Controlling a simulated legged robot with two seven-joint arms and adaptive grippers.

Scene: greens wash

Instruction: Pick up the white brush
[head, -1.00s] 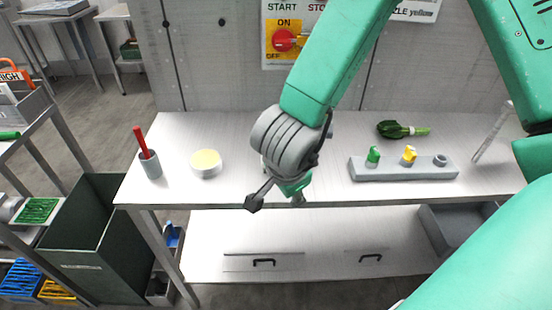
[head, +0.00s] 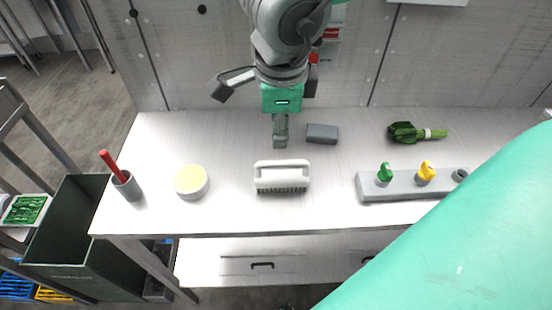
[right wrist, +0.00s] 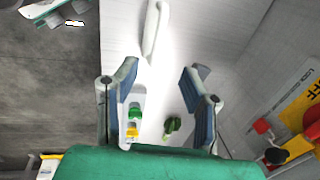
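The white brush (head: 281,166) lies on the table with its dark bristles toward the front edge. In the right wrist view, its long white body (right wrist: 155,30) shows at the top, beyond the fingers. My right gripper (head: 265,87) is open and empty above the back of the table, behind the brush and apart from it. Its two blue-padded fingers (right wrist: 160,95) stand wide apart in the right wrist view.
A dark block (head: 322,134) lies behind the brush. A yellow-topped round tub (head: 191,182) and a grey cup with a red handle (head: 126,186) stand left. A grey peg holder (head: 400,188) and leafy greens (head: 405,132) lie right. The wall bounds the back.

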